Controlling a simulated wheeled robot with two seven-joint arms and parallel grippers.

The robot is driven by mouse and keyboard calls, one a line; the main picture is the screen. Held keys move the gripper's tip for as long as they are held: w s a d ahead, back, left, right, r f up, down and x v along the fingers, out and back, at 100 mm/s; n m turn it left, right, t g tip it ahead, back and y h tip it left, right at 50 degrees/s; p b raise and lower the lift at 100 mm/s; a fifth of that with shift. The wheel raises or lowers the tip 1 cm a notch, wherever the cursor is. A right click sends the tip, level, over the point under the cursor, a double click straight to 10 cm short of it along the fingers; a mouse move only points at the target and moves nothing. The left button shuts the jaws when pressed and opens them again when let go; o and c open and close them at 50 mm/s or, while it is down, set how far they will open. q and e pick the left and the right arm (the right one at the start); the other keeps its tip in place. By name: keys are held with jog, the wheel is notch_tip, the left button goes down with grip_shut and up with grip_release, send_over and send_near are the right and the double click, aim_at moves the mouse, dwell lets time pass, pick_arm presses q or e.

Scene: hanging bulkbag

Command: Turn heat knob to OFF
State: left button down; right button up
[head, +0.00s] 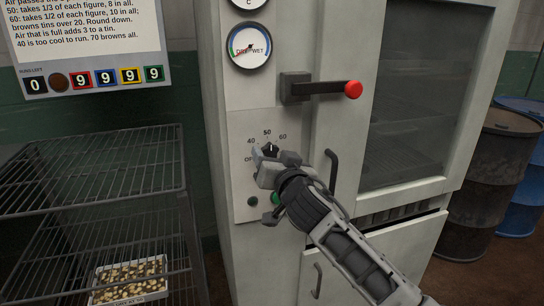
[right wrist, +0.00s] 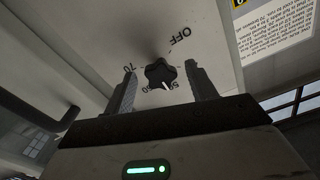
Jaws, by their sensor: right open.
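The heat knob (head: 270,147) is a dark star-shaped knob on the pale control panel of the cabinet, with 40, 50, 60 and a partly covered OFF printed around it. In the right wrist view the knob (right wrist: 159,73) has a white mark pointing to about 50. My right gripper (head: 273,158) is open, its tips at the panel by the knob. In the right wrist view its two fingers (right wrist: 160,72) stand on either side of the knob, with gaps between. In the head view the gripper hides part of the dial. My left gripper is not in view.
A lever with a red ball (head: 353,89) sticks out above right of the knob. A door handle (head: 331,170) is close right of my gripper. A green button (head: 276,198) lies below. A wire rack (head: 95,190) stands left, barrels (head: 484,180) right.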

jog(key=shift+w+a, duration=0.1)
jog(key=shift+w, duration=0.25)
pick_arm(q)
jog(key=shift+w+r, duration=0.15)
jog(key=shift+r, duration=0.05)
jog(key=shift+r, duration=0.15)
pick_arm(e)
jog(key=shift+c, duration=0.3)
jog(key=c, duration=0.9)
